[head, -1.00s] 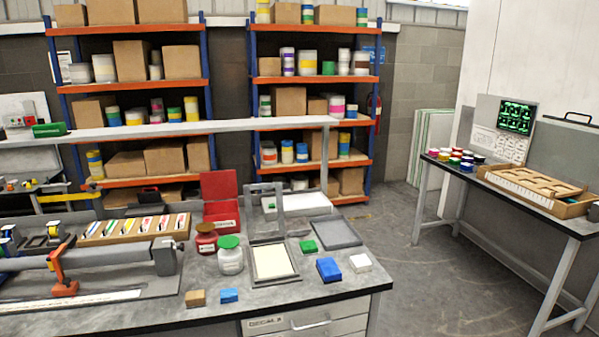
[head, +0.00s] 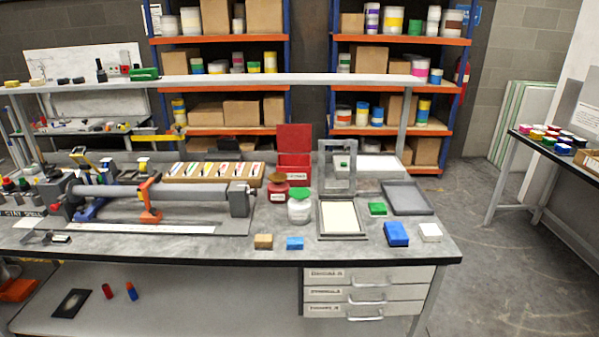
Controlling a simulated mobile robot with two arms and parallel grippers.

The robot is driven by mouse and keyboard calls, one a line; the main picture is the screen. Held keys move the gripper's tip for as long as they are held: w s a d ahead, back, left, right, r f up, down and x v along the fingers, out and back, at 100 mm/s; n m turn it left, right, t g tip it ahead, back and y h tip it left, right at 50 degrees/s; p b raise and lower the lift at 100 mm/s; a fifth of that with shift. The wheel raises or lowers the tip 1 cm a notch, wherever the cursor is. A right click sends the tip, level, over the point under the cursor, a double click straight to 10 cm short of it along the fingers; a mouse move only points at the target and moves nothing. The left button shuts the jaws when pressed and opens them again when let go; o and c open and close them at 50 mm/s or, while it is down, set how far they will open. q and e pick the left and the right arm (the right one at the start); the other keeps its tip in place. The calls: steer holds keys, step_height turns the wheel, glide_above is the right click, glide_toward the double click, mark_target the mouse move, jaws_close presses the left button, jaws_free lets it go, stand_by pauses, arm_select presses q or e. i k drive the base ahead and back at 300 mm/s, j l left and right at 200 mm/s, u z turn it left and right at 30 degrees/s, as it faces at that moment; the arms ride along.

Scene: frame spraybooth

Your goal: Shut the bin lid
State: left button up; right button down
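A red bin (head: 294,171) stands at the back of the workbench, right of the tray of coloured tools. It has a white label on its front. Its red lid (head: 294,138) stands upright at the back edge, so the bin is open. A red-brown jar and a clear jar with a green lid stand in front of the bin. Neither of my grippers shows in the head view.
The workbench (head: 270,246) holds a roller machine (head: 150,197) at left, a hinged frame (head: 341,218), a grey tray (head: 407,198) and small coloured blocks. The green-lidded jar (head: 299,208) and red-brown jar (head: 278,188) stand near the bin. Floor right of the bench is clear.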

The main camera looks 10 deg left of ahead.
mark_target(291, 137)
steer(key=i+l+z, duration=0.4)
steer(key=i+z, duration=0.25)
steer(key=i+l+z, duration=0.25)
steer(key=i+z, duration=0.2)
steer(key=i+l+z, duration=0.1)
steer(key=i+z, duration=0.75)
steer(key=i+u, duration=0.25)
steer(key=i, duration=0.3)
steer(key=i+l+u, duration=0.15)
steer(key=i+u, duration=0.15)
steer(key=i, duration=0.25)
steer(key=i+j+u, duration=0.2)
steer(key=u, duration=0.25)
steer(key=i+j+u, duration=0.1)
steer(key=i+u, duration=0.75)
steer(key=i+l+u, duration=0.1)
steer(key=u, duration=0.35)
steer(key=i+l+u, duration=0.25)
steer(key=i+u, duration=0.15)
steer(key=i+l+u, duration=0.1)
steer(key=i+u, duration=0.3)
steer(key=i+l+u, duration=0.1)
steer(key=u, duration=0.35)
steer(key=i+l+u, duration=0.5)
steer(key=u, duration=0.35)
steer(key=i+l+u, duration=0.1)
steer(key=l+u, duration=0.3)
steer(key=i+l+u, duration=0.1)
steer(key=l+u, duration=0.35)
